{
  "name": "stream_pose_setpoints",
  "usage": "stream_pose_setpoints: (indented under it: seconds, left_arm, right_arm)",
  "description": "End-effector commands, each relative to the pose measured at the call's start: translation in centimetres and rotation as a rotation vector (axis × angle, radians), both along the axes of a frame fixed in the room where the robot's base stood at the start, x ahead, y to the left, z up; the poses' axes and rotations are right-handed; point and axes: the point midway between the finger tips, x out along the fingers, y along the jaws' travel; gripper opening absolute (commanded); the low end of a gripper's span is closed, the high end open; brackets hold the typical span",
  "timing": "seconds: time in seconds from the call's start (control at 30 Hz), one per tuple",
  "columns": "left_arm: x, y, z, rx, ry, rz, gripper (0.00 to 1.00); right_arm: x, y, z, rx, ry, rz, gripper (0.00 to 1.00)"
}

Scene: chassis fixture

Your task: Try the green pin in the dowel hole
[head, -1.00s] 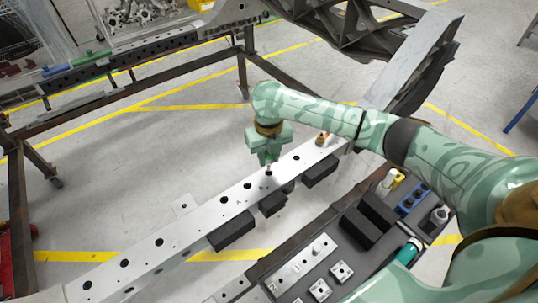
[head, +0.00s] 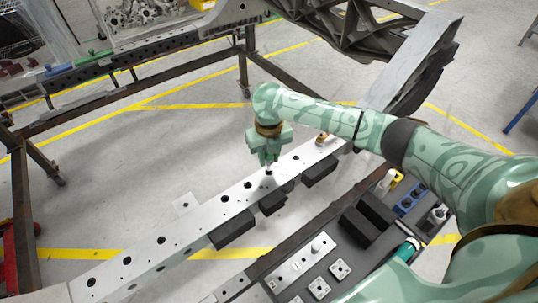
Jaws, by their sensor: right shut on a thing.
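The light grey chassis rail (head: 205,217) runs diagonally through the middle, with a row of dark holes in its top face. My right gripper (head: 269,163) points down over the rail and is shut on a small slim thing, taken as the green pin. Its tip is at or just above one hole; its colour is too small to tell, and I cannot tell whether it has entered. My left gripper is not in view.
A dark tray (head: 352,259) in front of the rail holds a numbered block (head: 292,268), small plates, black blocks and bottles. A brass-coloured fitting (head: 322,139) stands on the rail right of the gripper. Black blocks (head: 232,229) sit along its front side.

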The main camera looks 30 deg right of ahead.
Motion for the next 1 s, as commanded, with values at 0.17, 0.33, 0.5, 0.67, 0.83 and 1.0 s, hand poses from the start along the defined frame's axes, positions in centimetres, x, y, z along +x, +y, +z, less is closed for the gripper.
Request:
stream_pose_setpoints:
  seconds: [0.17,0.33,0.5,0.67,0.83,1.0]
  left_arm:
    - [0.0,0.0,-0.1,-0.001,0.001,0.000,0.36]
    - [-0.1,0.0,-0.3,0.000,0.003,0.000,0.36]
    - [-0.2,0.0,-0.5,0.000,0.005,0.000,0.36]
    - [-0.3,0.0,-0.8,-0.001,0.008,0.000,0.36]
    - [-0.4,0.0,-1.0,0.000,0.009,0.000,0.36]
    - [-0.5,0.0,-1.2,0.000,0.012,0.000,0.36]
  right_arm:
    - [0.0,0.0,-0.2,0.000,0.000,0.000,0.00]
    - [0.0,0.0,-0.7,-0.001,0.001,0.000,0.00]
    - [0.0,0.0,-1.2,-0.001,0.001,0.001,0.00]
    - [0.0,0.0,-1.7,-0.001,0.001,0.001,0.00]
    - [0.0,0.0,-2.2,0.000,0.001,0.000,0.00]
    - [0.0,0.0,-2.7,0.000,0.001,0.000,0.00]
